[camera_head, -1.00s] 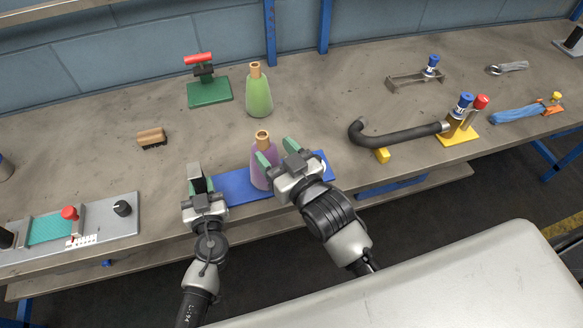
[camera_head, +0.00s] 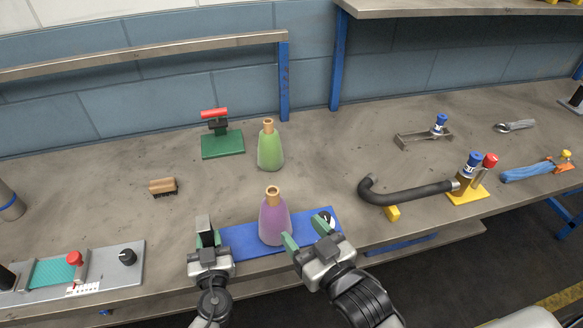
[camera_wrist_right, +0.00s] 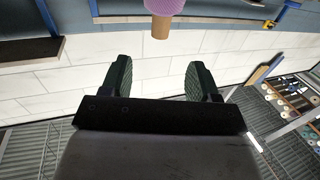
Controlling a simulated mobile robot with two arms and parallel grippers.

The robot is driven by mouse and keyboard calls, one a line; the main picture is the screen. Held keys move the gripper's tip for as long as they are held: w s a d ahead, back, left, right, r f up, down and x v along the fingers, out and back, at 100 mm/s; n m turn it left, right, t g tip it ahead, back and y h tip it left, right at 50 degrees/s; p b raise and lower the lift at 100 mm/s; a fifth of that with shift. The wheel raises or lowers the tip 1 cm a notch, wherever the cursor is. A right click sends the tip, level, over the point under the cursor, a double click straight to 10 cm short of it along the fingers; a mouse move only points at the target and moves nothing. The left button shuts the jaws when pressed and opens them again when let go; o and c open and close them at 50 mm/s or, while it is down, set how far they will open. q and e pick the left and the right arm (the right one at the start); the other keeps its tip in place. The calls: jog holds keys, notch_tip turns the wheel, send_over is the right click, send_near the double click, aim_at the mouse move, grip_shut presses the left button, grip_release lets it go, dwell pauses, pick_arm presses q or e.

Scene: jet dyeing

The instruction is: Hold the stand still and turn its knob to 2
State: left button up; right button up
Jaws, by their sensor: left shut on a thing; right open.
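A blue flat stand (camera_head: 243,238) lies near the front edge of the bench. A purple flask (camera_head: 274,222) with a tan neck stands upright on it. A dark knob with a white mark (camera_head: 325,219) shows at the stand's right end, partly behind my right gripper. My left gripper (camera_head: 205,235) is shut on a dark upright block at the stand's left end. My right gripper (camera_head: 306,234) is open and empty, just right of the flask and in front of the knob. In the right wrist view its fingers (camera_wrist_right: 160,78) are apart, and the flask (camera_wrist_right: 163,12) shows beyond them.
A green flask (camera_head: 270,148), a green-based stand with red handle (camera_head: 222,142) and a brush (camera_head: 163,187) are behind. A grey panel with its own black knob (camera_head: 127,257) is at left. A black hose (camera_head: 405,194) on a yellow stand is at right.

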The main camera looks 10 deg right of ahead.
jog(key=w+d+r+n+g+h, duration=0.3)
jog(key=w+n+g+h, duration=0.15)
jog(key=w, duration=0.45)
jog(key=n+g+h, duration=0.1)
jog(key=n+g, duration=0.9)
jog(key=g, duration=0.3)
send_near(325, 216)
jog(key=shift+t, duration=0.25)
notch_tip(325, 216, down, 10)
jog(key=shift+s+f, duration=0.15)
jog(key=shift+f, duration=0.1)
jog(key=shift+c, duration=0.2)
